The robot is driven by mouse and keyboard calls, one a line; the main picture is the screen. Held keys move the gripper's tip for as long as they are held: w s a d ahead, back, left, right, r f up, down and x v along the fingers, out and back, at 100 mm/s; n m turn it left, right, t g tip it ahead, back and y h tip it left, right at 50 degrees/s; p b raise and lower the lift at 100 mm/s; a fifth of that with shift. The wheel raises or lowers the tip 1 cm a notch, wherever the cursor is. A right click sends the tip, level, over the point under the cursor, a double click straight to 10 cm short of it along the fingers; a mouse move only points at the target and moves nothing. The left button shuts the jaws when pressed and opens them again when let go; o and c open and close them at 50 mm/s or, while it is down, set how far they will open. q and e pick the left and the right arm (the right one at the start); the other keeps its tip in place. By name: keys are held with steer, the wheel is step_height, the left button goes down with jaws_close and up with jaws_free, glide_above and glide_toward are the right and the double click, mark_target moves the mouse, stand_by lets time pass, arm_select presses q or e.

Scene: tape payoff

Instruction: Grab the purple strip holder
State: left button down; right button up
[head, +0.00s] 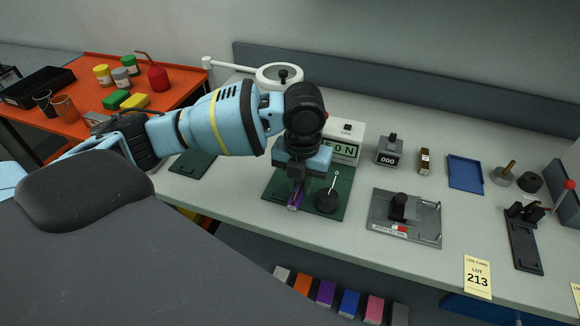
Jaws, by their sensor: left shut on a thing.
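My left arm reaches in from the left. Its gripper (297,189) points down over the dark green mat (279,200) and is shut on a small purple strip holder (295,200). Only the lower part of the holder shows below the jaws; the rest is hidden by the gripper. I cannot tell whether the holder touches the mat. My right gripper is not in view.
A grey plate fixture with a black knob (417,228) lies right of the mat. A white display box (347,140) stands behind it. Several coloured blocks, one purple (326,293), sit below the bench's front edge. An orange table (88,115) with cans stands at left.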

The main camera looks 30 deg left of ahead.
arm_select(q)
steer(key=s+d, duration=0.1)
steer(key=d, duration=0.1)
steer(key=s+d, duration=0.3)
steer(key=d, duration=0.1)
steer(key=shift+s+d+r, duration=0.25)
steer(key=shift+r, duration=0.1)
